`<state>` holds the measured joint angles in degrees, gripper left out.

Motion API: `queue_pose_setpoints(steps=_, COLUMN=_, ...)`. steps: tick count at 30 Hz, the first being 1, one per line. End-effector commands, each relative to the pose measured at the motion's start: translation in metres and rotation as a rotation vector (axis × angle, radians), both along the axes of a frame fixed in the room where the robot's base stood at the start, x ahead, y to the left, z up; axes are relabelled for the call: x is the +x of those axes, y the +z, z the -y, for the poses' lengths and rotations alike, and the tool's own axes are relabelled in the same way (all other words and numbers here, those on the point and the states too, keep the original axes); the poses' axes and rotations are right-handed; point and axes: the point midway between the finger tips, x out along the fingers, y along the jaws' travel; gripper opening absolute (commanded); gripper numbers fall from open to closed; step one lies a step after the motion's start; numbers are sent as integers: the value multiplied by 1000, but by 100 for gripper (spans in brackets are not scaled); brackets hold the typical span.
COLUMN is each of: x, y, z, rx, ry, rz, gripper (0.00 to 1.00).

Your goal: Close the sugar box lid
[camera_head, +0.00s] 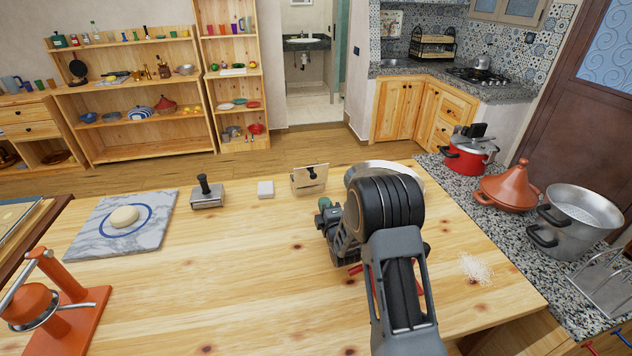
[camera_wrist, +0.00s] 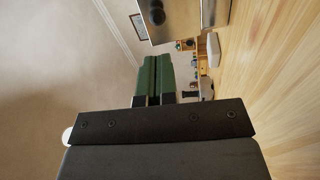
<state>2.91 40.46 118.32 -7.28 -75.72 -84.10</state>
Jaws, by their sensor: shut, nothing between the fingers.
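The sugar box (camera_head: 310,188) stands near the far edge of the wooden table, just left of my arm. Its lid (camera_head: 309,174) looks raised, a pale upright panel with a dark knob facing me. In the wrist view the lid (camera_wrist: 178,32) with its round dark knob is at the top edge, partly cut off. The box's shiny body (camera_wrist: 216,12) is beside it. My gripper (camera_head: 324,203) is in front of the box, near its right side. Its green fingers (camera_wrist: 155,78) are together and empty, apparently apart from the lid. My arm hides part of the table.
A white block (camera_head: 265,189) and a metal box with a black handle (camera_head: 208,194) stand left of the sugar box. A round metal vessel (camera_head: 384,170) is behind my arm. A marble board with dough (camera_head: 90,233) is farther left. The table's middle is clear.

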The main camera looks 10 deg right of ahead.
Motion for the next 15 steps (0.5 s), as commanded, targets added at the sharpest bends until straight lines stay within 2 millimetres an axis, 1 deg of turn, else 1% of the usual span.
queue_pose_setpoints(steps=4, x=1, y=-3, z=0, rx=-42, ry=-2, rz=49, gripper=0)
queue_pose_setpoints(steps=7, x=9, y=-2, z=-1, rx=-52, ry=-2, rz=63, gripper=0)
queue_pose_setpoints(steps=11, x=27, y=3, z=-2, rx=-53, ry=-2, rz=66, gripper=0)
queue_pose_setpoints(steps=15, x=50, y=7, z=-4, rx=-53, ry=-2, rz=64, gripper=0)
